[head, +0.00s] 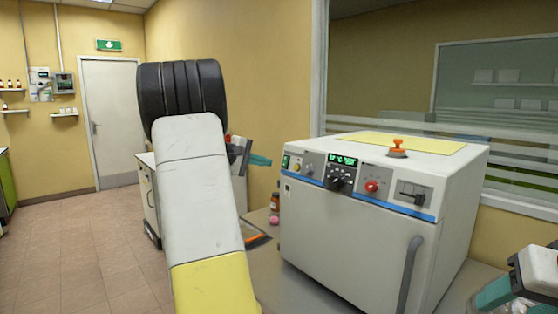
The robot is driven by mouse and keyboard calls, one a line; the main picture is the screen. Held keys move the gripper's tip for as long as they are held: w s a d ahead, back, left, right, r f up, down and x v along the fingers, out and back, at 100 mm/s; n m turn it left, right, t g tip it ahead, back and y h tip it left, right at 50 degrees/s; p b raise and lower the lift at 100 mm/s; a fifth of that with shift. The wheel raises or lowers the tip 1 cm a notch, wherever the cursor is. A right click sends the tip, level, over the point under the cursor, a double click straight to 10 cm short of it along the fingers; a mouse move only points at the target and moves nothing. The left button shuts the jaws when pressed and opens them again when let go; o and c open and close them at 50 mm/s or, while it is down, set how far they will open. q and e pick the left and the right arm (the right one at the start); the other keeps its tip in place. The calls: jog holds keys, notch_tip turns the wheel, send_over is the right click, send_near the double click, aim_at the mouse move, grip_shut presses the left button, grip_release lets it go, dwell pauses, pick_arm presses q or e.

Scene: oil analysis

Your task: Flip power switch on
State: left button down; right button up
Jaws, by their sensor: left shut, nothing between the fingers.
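A white box-shaped machine (345,235) with a blue-edged control panel stands on the bench. A small green switch (286,161) is at the panel's far left end; its position is too small to tell. The panel's display (343,160) is lit green. My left gripper (262,160), with teal fingers, shows just left of the green switch in the picture. It is shut and empty, partly hidden behind my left arm. My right gripper (488,296) is partly in view at the bottom right corner, apart from the machine; its jaw state does not show.
The panel also has a black dial (338,177), a red knob (371,186) and a black lever (412,192). An orange knob (397,148) is on the machine's top. A brown bottle (275,201) stands on the bench left of the machine. A window is behind.

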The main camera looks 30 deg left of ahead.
aim_at(283, 166)
pick_arm(q)
jog(key=shift+x, duration=2.75)
jog(key=shift+w+d+f, duration=0.1)
jog(key=shift+w+r, duration=0.1)
jog(key=shift+r, duration=0.7)
